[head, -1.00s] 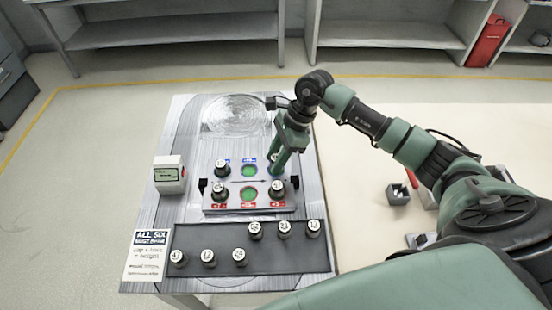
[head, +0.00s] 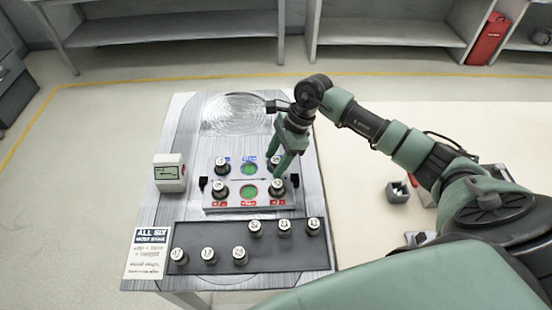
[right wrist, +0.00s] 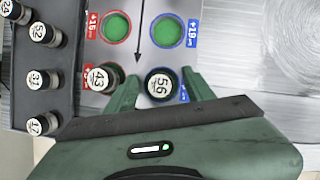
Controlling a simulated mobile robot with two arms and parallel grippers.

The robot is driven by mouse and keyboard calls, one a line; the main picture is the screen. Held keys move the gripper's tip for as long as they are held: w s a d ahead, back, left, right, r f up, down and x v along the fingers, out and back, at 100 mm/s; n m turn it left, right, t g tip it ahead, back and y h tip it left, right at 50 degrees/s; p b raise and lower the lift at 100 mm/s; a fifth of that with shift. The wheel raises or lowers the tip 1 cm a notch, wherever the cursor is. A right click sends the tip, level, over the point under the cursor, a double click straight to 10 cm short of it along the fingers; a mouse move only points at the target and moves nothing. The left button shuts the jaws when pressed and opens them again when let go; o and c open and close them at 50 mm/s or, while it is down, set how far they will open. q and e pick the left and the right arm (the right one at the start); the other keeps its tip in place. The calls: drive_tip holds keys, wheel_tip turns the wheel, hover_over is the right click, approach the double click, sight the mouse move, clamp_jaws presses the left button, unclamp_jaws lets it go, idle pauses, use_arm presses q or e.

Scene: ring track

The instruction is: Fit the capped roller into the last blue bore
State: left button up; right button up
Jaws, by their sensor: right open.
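The block (head: 235,207) has a blue-labelled row at the back and a red-labelled row in front. A capped roller marked 56 (right wrist: 160,84) stands upright in the blue row's right place, between my open right fingers; it also shows in the head view (head: 273,160). My right gripper (head: 285,170) is low over that place. The middle blue bore (head: 249,169) and middle red bore (head: 249,192) look empty and green. Rollers stand in the left blue place (head: 221,164), left red place (head: 220,191) and right red place (head: 277,188), the last marked 43. My left gripper is out of view.
A dark tray (head: 210,235) in front holds several capped rollers in two staggered groups. A small display box (head: 170,174) and a sign card (head: 148,254) are at the left. A grey holder (head: 398,192) stands on the pale table at the right. The metal table's back is clear.

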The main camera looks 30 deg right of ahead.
drive_tip(key=b+v, duration=0.3)
drive_tip(key=v, duration=0.9)
drive_tip(key=shift+b, duration=0.3)
drive_tip(key=shift+a+r, duration=0.1)
